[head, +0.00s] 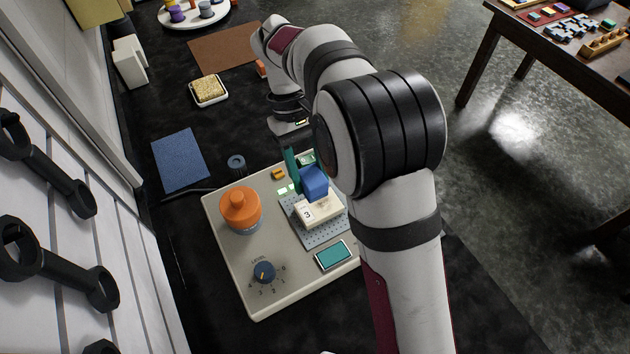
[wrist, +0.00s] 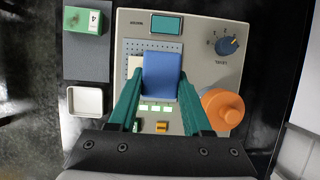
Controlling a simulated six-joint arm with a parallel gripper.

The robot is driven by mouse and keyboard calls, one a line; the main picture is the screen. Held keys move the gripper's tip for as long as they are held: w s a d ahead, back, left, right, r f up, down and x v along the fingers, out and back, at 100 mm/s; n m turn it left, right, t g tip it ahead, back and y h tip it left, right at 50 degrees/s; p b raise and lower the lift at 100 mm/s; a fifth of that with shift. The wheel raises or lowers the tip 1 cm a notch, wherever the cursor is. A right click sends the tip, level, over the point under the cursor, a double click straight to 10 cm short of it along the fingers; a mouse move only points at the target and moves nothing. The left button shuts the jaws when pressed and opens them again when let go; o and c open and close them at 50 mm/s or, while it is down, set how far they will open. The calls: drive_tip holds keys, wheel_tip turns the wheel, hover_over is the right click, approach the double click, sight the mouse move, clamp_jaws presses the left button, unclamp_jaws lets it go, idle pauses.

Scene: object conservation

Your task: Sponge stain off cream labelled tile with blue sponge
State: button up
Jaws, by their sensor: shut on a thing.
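The blue sponge (head: 314,180) is gripped between the green fingers of my gripper (head: 304,172). In the wrist view the sponge (wrist: 162,74) lies between the fingertips (wrist: 160,84). The cream tile (head: 322,211), marked 3, lies on a grey perforated plate (head: 318,236) on the beige device. The sponge is over the tile's far part; whether it touches cannot be told. In the wrist view, a strip of the tile (wrist: 135,67) shows left of the sponge. No stain is visible; the sponge hides part of the tile.
The beige device (head: 235,290) carries an orange bottle (head: 239,208), a dial (head: 264,271) and a teal screen (head: 335,256). A green block marked 4 (wrist: 85,20) and a white tray (wrist: 87,101) lie beside it. A blue mat (head: 180,160) is at left.

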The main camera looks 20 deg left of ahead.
sight(309, 213)
drive_tip(key=shift+s+a, duration=0.25)
drive_tip(key=shift+a, duration=0.15)
drive_tip(key=shift+f, duration=3.9)
drive_tip(key=shift+w+d+f, duration=0.15)
drive_tip(key=shift+w+d, duration=0.35)
drive_tip(key=shift+w, duration=0.1)
drive_tip(key=shift+w+d, duration=2.15)
drive_tip(key=shift+d, duration=0.05)
drive_tip(key=shift+s+a, duration=2.7)
drive_tip(key=shift+r, duration=4.05)
